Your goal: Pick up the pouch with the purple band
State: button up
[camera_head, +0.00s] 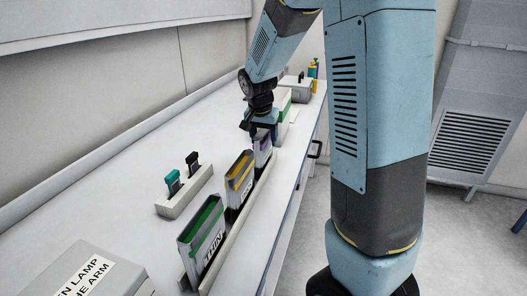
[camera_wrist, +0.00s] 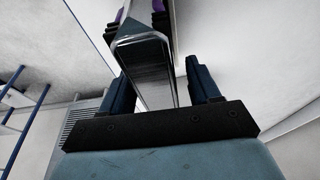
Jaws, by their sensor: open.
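The pouch with the purple band (camera_head: 263,153) stands upright in the row on the bench, behind the yellow-banded pouch, partly hidden by my gripper. My gripper (camera_head: 260,124) is at its top, pointing down, with its jaws open. In the wrist view, the grey, pale-edged top of a pouch (camera_wrist: 150,65) lies between the two dark blue fingers of my gripper (camera_wrist: 160,82). Small purple patches show near the top of that view. I cannot tell whether either finger touches the pouch.
A yellow-banded pouch (camera_head: 239,178) and a green-banded pouch (camera_head: 203,240) stand nearer in the row. Another green-marked item (camera_head: 283,104) is just behind. A grey lettered box (camera_head: 95,275) is at front.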

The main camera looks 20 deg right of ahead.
jog(key=shift+f, duration=0.25)
dwell(0.3)
jog(key=shift+c, duration=0.4)
grip_shut()
